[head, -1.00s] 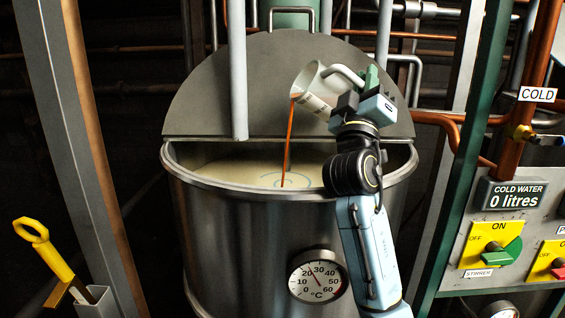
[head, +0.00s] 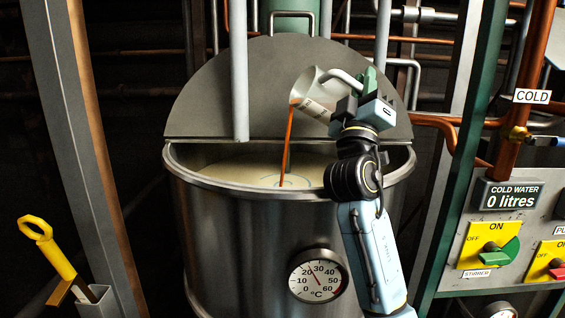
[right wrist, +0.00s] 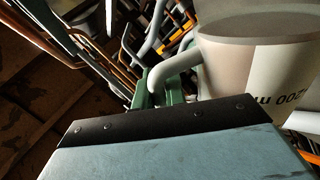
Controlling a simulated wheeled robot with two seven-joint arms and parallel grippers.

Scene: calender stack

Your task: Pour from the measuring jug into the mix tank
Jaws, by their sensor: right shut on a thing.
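The measuring jug (head: 316,92) is tilted to the left above the open front of the mix tank (head: 245,235). A reddish-orange stream (head: 287,145) runs from its lip down into the pale liquid (head: 235,162) in the tank, with a faint ring where it lands. My right gripper (head: 362,84) is shut on the jug's handle, at the right of the jug. In the right wrist view the jug (right wrist: 255,65) shows its pale wall, its handle and part of a printed volume mark. Green finger parts (right wrist: 170,100) show by the handle. My left gripper is not in view.
A half lid (head: 290,85) stands upright at the tank's back. A vertical grey pipe (head: 239,70) comes down at its left. A dial thermometer (head: 317,276) is on the tank's front. At right are a green post (head: 460,170) and a switch panel (head: 480,275). A yellow-handled tool (head: 48,250) stands at lower left.

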